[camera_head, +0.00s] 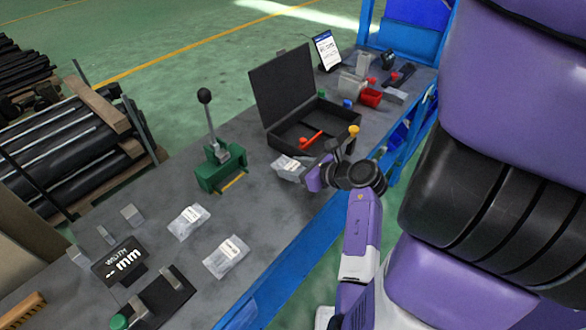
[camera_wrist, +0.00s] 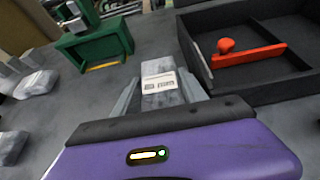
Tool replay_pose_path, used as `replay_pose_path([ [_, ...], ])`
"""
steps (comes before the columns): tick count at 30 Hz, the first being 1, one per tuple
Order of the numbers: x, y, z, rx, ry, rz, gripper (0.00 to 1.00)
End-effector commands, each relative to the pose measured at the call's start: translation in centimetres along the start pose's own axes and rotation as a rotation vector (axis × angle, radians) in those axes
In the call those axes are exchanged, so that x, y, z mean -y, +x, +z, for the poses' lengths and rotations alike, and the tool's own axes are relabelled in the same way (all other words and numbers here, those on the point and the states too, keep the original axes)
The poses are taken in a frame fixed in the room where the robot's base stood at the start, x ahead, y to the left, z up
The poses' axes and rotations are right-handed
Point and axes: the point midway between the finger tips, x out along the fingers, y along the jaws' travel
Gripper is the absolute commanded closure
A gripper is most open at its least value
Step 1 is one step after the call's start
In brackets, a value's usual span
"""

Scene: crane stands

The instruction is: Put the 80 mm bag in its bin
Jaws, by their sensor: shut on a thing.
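A clear bag of grey parts with a white label (camera_wrist: 159,83) sits between the two fingers of my gripper (camera_wrist: 161,93) in the wrist view. The label seems to read 80 mm, but it is small and blurred. In the head view the same bag (camera_head: 286,167) is at my gripper (camera_head: 304,172), just in front of the open black case. My gripper is shut on it, low over the bench. Two other labelled bags, a nearer one (camera_head: 226,256) and a farther one (camera_head: 188,222), lie on the bench to the left. Small bins, including a red one (camera_head: 371,97) and a grey one (camera_head: 351,87), stand at the far right end.
The open black case (camera_head: 330,128), holding a red tool (camera_head: 311,140), lies between my gripper and the bins. A green lever press (camera_head: 218,168) stands to the left. A display reading mm (camera_head: 120,262) and small metal blocks are at the near left. A sign (camera_head: 326,50) stands behind the bins.

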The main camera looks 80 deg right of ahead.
Motion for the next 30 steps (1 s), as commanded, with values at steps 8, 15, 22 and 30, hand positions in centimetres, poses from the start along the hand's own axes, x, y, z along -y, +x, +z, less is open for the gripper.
replay_pose_path([
  [8,0.0,0.3,-0.5,0.002,-0.001,0.0,1.0],
  [15,0.0,0.4,-0.7,0.001,-0.001,0.0,0.41],
  [22,0.0,0.4,-0.7,0.001,0.0,0.0,0.41],
  [30,0.0,-0.9,-0.5,0.003,-0.001,-0.001,0.41],
])
